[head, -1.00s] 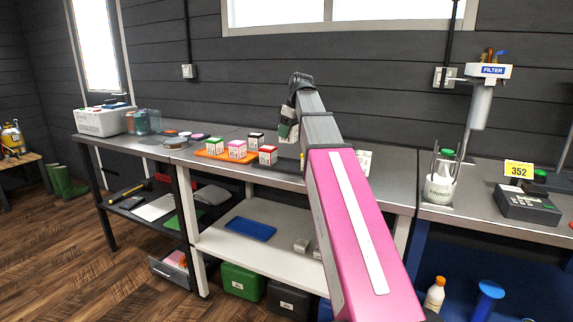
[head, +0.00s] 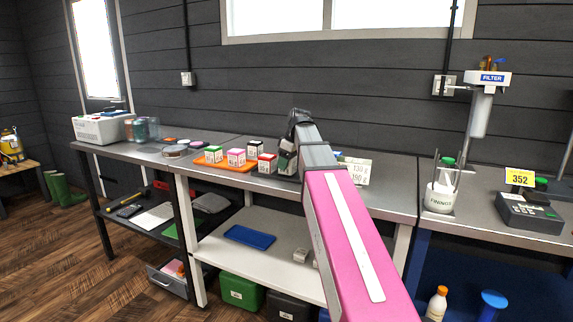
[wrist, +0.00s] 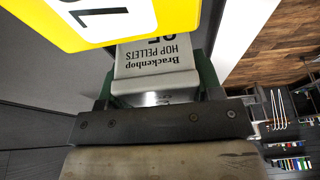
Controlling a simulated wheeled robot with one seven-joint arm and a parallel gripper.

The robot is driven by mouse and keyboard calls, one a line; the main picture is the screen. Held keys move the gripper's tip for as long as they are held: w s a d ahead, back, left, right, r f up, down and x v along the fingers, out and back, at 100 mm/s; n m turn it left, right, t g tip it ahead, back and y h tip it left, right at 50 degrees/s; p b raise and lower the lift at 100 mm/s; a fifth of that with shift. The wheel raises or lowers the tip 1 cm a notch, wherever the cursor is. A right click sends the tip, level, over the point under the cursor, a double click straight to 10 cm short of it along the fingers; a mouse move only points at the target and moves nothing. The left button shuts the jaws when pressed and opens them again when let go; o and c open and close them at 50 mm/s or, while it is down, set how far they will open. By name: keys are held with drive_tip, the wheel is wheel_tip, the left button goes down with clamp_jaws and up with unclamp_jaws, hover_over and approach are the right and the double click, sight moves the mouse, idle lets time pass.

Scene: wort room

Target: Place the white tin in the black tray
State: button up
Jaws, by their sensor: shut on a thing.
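My gripper (wrist: 158,88) is shut on a pale grey-white tin (wrist: 155,60) in the wrist view. The tin's label reads "Brackenhop Hop Pellets" upside down, and the dark green fingers sit on either side of it. In the head view my gripper (head: 288,160) is low over the bench, just right of the red-lidded tin.
An orange tray (head: 212,162) with several colour-lidded tins stands left of my gripper. A card with weights (head: 356,170) stands to its right. A yellow-bordered card (wrist: 85,20) is close to the held tin in the wrist view. A fining jar (head: 440,198) stands further right.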

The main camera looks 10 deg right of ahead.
drive_tip(key=shift+f, duration=0.35)
drive_tip(key=shift+f, duration=0.1)
drive_tip(key=o, duration=1.1)
drive_tip(key=shift+c, duration=0.2)
drive_tip(key=v, duration=1.2)
drive_tip(key=shift+s, duration=0.1)
